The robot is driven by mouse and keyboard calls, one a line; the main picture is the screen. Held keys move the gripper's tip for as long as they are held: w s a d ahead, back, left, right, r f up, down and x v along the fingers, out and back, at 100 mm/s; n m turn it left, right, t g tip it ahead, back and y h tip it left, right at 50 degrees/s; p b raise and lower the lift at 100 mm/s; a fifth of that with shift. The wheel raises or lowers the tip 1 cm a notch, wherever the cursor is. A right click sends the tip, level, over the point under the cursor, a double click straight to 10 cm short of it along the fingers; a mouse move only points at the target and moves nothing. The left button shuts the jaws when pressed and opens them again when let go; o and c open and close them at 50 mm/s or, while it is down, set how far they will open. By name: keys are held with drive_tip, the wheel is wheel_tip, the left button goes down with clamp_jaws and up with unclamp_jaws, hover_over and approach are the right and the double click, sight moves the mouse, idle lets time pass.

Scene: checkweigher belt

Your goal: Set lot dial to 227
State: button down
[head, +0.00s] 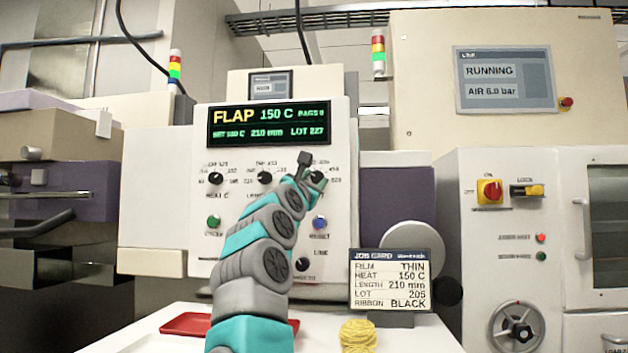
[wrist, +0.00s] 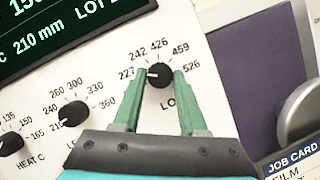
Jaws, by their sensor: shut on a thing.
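The lot dial (wrist: 159,75) is a black knob with a white pointer mark, ringed by 227, 242, 426, 459 and 526 in the wrist view. The mark points left, towards 227. My gripper (wrist: 162,73) is shut on the knob, with one green finger on each side. In the head view my gripper (head: 312,174) is at the panel's right dial and covers part of it. The display (head: 268,125) reads FLAP, 150 C, 210 mm and LOT 227.
The heat dial (head: 216,178) and length dial (head: 265,178) sit left of the lot dial. A green button (head: 214,222) and blue button (head: 320,223) are below. The job card (head: 390,280) shows LOT 205.

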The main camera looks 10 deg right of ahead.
idle(0.3)
drive_tip(key=shift+c, duration=2.2)
unclamp_jaws()
drive_tip(key=b+v, duration=0.5)
drive_tip(key=v, duration=0.3)
